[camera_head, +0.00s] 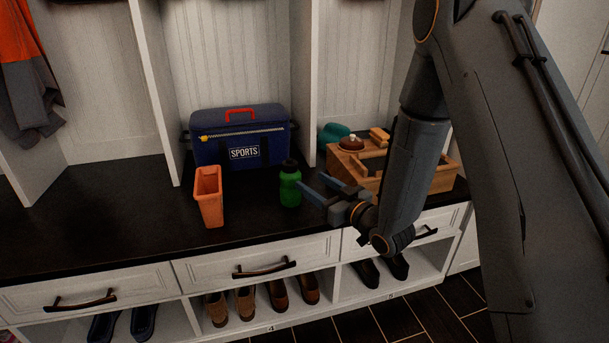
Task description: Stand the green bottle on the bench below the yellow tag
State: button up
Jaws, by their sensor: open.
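The green bottle (290,188) stands upright on the dark bench (110,225), in front of the right end of the blue sports bag (250,125). It has a dark cap. My gripper (311,181) is open and empty just right of the bottle, its fingers pointing toward the back left. The bottle is not between the fingers; I cannot tell if the nearer finger touches it. A small yellow piece (204,138) shows at the upper left of the bag's front. I cannot tell whether it is the yellow tag; no other clear yellow tag shows.
An orange bin (209,197) stands left of the bottle. A wooden caddy (442,178) with brushes sits at right, partly hidden by my arm. White dividers (160,90) separate the cubbies. The bench left of the bin is clear. Drawers and shoes are below.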

jog(key=s+r+m+g+h, duration=0.1)
jog(key=s+g+h, duration=0.4)
jog(key=s, duration=1.3)
jog(key=s+r+m+g+h, duration=0.1)
jog(key=s+g+h, duration=0.4)
jog(key=s, duration=1.4)
jog(key=r+g, duration=0.1)
jog(key=g, duration=0.3)
jog(key=shift+r+h, duration=0.4)
jog(key=d+r+m+p, duration=0.5)
jog(key=d+r+p, duration=1.1)
jog(key=r+p, duration=0.5)
jog(key=p, duration=0.4)
jog(key=shift+s+d+m+h, duration=0.3)
jog(key=shift+s, duration=0.1)
